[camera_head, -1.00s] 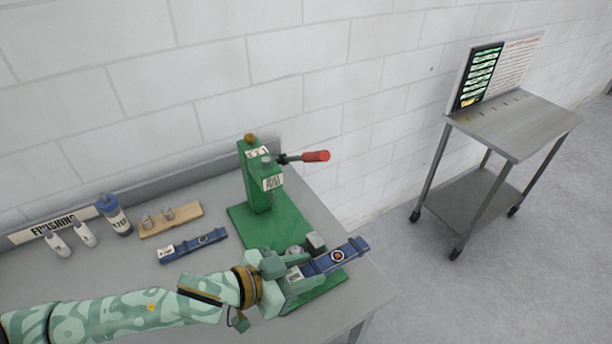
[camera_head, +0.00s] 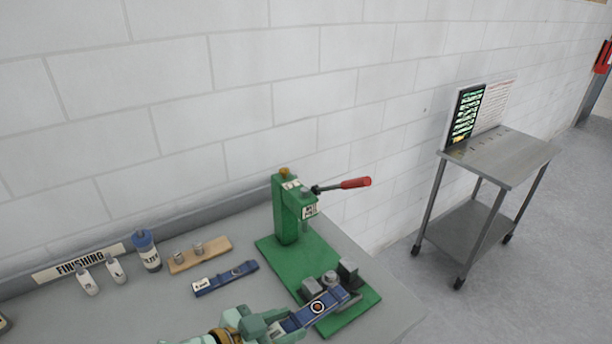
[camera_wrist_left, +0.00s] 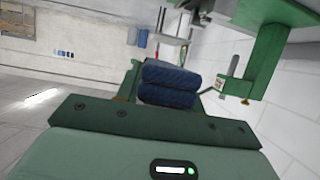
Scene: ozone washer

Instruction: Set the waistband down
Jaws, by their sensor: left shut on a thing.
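My left gripper (camera_head: 272,326) is shut on one end of a blue denim waistband (camera_head: 304,316) that has a round button mark near its middle. The waistband points up and right over the green base (camera_head: 352,321) of the press, beside its grey metal blocks. I cannot tell whether it touches them. The folded denim (camera_wrist_left: 168,82) also shows between the fingers in the left wrist view. A second blue waistband (camera_head: 225,278) with a white tag lies flat on the bench. My right gripper is not in view.
The green press (camera_head: 288,215) has a red-tipped lever (camera_head: 355,183) sticking out right. A wooden block (camera_head: 200,257) with two metal pieces, a bottle (camera_head: 147,252) and small white bottles (camera_head: 115,268) stand at the back left. A steel cart (camera_head: 500,158) stands right, apart from the bench.

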